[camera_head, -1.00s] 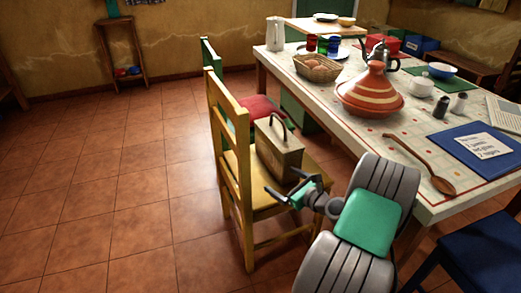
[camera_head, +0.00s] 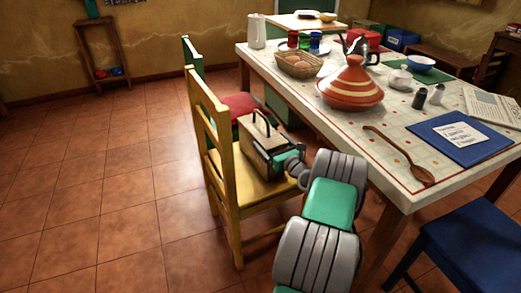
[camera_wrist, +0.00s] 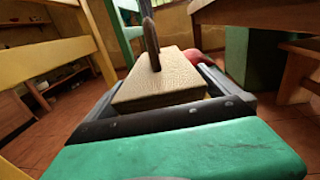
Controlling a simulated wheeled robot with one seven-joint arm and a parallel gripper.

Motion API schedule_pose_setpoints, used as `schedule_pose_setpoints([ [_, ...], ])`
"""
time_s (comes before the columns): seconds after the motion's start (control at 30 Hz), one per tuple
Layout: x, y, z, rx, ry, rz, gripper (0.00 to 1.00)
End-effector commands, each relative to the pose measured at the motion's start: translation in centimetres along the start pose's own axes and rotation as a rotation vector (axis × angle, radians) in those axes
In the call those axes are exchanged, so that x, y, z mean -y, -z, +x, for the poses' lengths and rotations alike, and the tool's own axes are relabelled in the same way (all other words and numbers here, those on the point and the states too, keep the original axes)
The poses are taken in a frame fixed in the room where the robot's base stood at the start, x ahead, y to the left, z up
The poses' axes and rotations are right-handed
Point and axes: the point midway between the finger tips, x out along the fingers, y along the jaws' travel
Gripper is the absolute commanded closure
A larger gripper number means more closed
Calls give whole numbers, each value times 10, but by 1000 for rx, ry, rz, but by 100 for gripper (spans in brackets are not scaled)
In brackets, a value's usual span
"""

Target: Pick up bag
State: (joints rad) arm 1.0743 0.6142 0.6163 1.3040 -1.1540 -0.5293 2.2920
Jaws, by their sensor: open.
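The bag (camera_head: 258,145) is a tan, boxy bag with a dark upright handle. It stands on the seat of the yellow chair (camera_head: 226,182) beside the table. My gripper (camera_head: 281,156) is at the bag's near right side in the head view, and its fingers are partly hidden there. In the wrist view the open fingers lie on either side of the bag (camera_wrist: 160,90), with its pale top between them and the handle rising at the far side. I cannot tell whether the fingers touch it.
The table (camera_head: 385,143) is close on the right, holding a striped tagine (camera_head: 350,88), a basket (camera_head: 298,66) and a wooden spoon (camera_head: 400,153). The yellow chair's back stands left of the bag. A blue chair (camera_head: 470,250) is at the lower right. Floor at left is clear.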

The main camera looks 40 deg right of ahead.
Motion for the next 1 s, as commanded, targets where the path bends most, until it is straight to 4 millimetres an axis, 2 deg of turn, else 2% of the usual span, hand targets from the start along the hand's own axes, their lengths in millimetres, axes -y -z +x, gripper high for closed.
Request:
schedule_pose_setpoints([
  [0.03,-1,5,10,2,-3,-4,0],
  [0.17,-1,3,27,0,-1,-1,0],
  [0.4,0,1,28,-1,0,0,2],
  [1.0,0,2,28,-1,0,0,51],
])
